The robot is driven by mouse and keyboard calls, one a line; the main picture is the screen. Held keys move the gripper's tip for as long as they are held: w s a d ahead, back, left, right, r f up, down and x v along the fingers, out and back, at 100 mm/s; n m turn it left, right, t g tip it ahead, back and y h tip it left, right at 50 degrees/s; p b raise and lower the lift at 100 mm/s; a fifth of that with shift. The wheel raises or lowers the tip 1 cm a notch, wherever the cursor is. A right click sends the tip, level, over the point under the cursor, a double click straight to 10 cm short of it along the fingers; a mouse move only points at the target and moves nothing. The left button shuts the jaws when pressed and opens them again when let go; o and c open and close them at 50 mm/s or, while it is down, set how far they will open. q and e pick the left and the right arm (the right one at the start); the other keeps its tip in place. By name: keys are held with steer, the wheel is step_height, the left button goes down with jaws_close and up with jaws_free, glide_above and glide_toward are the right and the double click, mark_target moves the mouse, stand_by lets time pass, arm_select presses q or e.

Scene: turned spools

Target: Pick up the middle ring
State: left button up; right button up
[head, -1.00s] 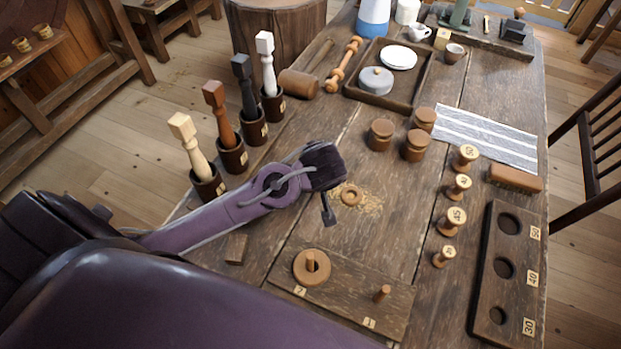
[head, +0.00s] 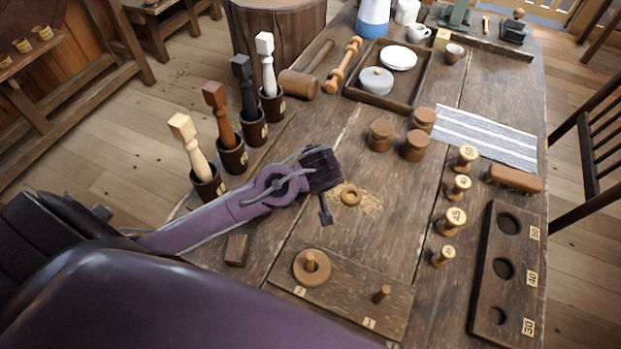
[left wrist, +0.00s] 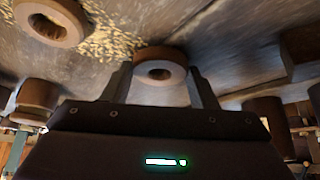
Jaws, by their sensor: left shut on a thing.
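In the left wrist view my left gripper (left wrist: 160,84) is shut on a brown wooden ring (left wrist: 160,55), which I take to be the middle ring. It sits between the two fingers with its hole showing. In the head view the gripper (head: 326,215) is over the table, and the held ring cannot be made out there. A large ring (head: 312,280) sits around the left peg of the peg board (head: 345,293). The right peg (head: 382,293) is bare. My right gripper is not in view.
A small dark block (head: 237,248) lies left of the board. Several spools (head: 452,220) stand to the right, beside a board with round holes (head: 490,275). Lidded round pots (head: 416,146) stand farther back. Several pestle-like tools in cups (head: 231,155) line the left edge.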

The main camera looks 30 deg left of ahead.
arm_select(q)
step_height(320, 180, up, 20)
steer(key=p, duration=0.4)
steer(key=shift+p, duration=0.3)
steer(key=shift+d, duration=0.1)
